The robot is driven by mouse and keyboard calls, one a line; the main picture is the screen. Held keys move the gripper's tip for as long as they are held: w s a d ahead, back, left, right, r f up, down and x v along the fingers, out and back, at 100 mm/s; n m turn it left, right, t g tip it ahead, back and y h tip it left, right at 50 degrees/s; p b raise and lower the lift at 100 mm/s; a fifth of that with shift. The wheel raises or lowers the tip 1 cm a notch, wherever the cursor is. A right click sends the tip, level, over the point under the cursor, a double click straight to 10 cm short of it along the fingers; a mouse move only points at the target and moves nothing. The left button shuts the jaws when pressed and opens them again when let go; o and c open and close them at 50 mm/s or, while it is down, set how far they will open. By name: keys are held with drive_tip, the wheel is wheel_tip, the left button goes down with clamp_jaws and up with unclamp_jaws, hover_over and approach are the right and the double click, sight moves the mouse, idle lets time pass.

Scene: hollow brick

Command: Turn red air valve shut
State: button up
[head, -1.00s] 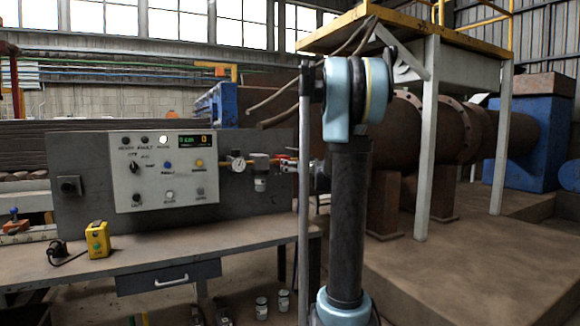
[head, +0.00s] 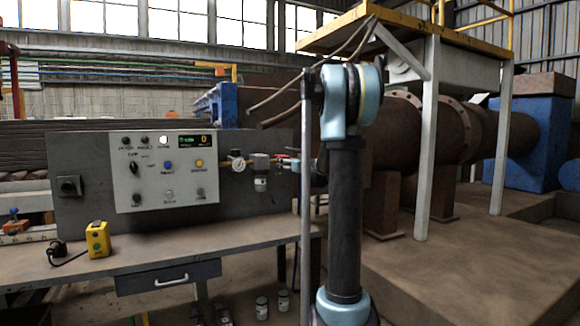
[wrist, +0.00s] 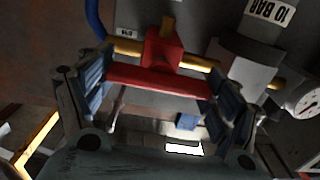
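The red air valve (wrist: 163,48) sits on a brass pipe in the wrist view. Its long red lever (wrist: 160,80) runs across the picture below the valve body. My gripper (wrist: 158,86) is open, with one finger near each end of the lever. The lever spans most of the gap, and I cannot tell whether either finger touches it. In the head view the valve is mostly hidden by my arm at the right edge of the control board.
A pressure gauge (wrist: 305,100) and a grey filter unit labelled 10 BAR (wrist: 240,62) stand right of the valve. A blue hose (wrist: 96,20) rises on the left. The workbench (head: 260,244) lies below the control panel (head: 160,170).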

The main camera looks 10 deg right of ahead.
drive_tip(key=shift+c, duration=0.2)
drive_tip(key=m, duration=0.4)
drive_tip(key=shift+d+m, duration=0.1)
drive_tip(key=shift+m, duration=0.2)
drive_tip(key=m, duration=0.4)
drive_tip(key=shift+d+m, duration=0.1)
drive_tip(key=shift+m, duration=0.2)
drive_tip(key=m, duration=0.4)
drive_tip(key=shift+f, duration=0.15)
drive_tip(key=shift+d+f+m, duration=0.1)
drive_tip(key=shift+d+m, duration=0.05)
drive_tip(key=shift+m, duration=2.25)
drive_tip(key=o, duration=1)
drive_tip(key=shift+w+f, duration=0.1)
